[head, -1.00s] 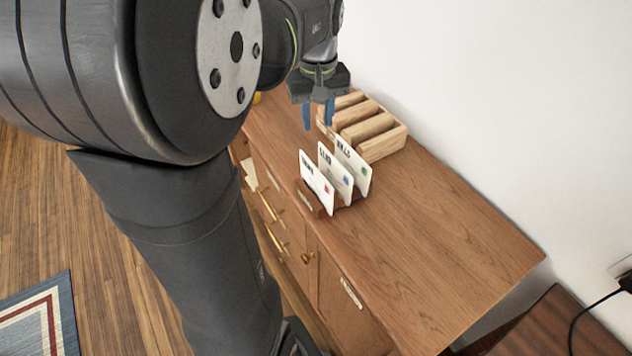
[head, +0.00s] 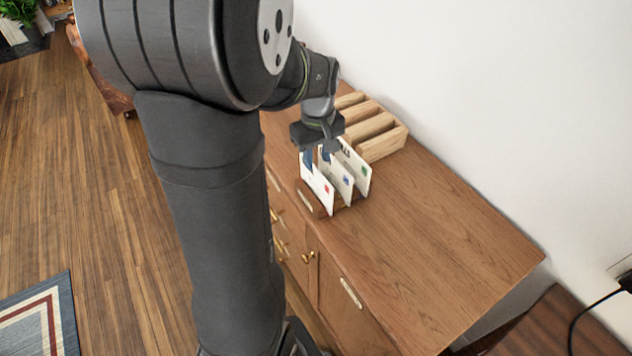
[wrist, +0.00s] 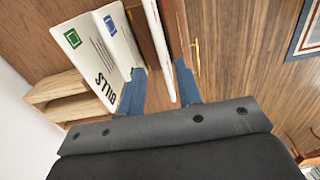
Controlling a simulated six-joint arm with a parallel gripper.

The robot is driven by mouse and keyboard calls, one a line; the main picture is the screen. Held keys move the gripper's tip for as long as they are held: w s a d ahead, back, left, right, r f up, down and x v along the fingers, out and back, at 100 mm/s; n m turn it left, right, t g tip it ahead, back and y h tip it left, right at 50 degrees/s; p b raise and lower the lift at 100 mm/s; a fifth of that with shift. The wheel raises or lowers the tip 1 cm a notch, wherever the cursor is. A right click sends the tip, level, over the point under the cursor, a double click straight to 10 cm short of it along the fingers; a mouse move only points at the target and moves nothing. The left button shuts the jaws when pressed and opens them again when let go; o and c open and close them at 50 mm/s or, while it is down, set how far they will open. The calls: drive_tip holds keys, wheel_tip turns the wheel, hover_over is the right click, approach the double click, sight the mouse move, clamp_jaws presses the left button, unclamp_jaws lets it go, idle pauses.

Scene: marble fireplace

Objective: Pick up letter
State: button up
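Three white letters stand upright in a small dark wooden holder (head: 312,203) on the cabinet top. The front letter (head: 317,190) has a red stamp, the middle letter (head: 342,182) a blue stamp, and the back letter (head: 359,168) a green stamp. In the wrist view the back letter (wrist: 78,48) and middle letter (wrist: 118,33) lie left of the fingers. My gripper (head: 317,157) is over the letters' top edges. In the wrist view my open blue fingers (wrist: 159,92) are on either side of the front letter (wrist: 158,45), seen nearly edge-on, with gaps showing.
A light wooden sorter (head: 385,145) with several slots stands behind the letters by the white wall (head: 480,90). The cabinet top (head: 430,245) to the right is clear. Drawers and a door with brass handles face the floor.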

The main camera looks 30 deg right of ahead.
sight(316, 168)
drive_tip(key=shift+a+f, duration=0.2)
drive_tip(key=shift+f, duration=2.55)
drive_tip(key=shift+c, duration=0.4)
clamp_jaws()
